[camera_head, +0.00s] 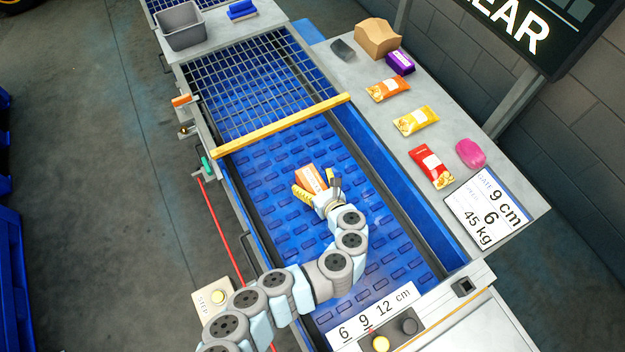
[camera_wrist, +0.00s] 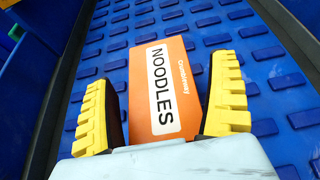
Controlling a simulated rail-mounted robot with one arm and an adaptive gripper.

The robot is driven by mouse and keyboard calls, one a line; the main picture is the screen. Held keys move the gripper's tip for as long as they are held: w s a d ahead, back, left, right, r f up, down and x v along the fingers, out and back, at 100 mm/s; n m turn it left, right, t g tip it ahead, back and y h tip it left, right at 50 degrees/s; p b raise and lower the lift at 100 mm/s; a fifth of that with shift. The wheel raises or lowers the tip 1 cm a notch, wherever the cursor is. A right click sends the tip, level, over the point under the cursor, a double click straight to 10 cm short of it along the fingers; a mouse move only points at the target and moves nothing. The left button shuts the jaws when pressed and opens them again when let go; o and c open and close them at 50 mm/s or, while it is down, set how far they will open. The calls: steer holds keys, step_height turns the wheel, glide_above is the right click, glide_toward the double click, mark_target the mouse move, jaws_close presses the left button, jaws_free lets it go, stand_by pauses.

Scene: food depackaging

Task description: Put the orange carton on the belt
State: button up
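The orange carton (camera_head: 311,178), labelled NOODLES, is at the blue belt (camera_head: 285,225) in the head view. In the wrist view the orange carton (camera_wrist: 165,88) stretches away between the two yellow fingers. My gripper (camera_head: 317,184) is over the belt with one finger on either side of the carton. In the wrist view my gripper (camera_wrist: 163,85) is open, with blue belt showing between each fingertip and the carton. The carton's near end is hidden by the gripper body. I cannot tell whether its underside touches the belt.
A yellow bar (camera_head: 280,126) crosses the belt beyond the carton, before a wire grid (camera_head: 250,85). Several packets, including a red one (camera_head: 431,166), and a pink item (camera_head: 470,153) lie on the right side table. A grey bin (camera_head: 181,27) stands at the far left.

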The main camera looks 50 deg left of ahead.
steer(key=shift+r, duration=0.15)
steer(key=v, duration=0.6)
steer(key=shift+w, duration=0.1)
steer(key=shift+v, duration=0.75)
steer(key=shift+d, duration=0.1)
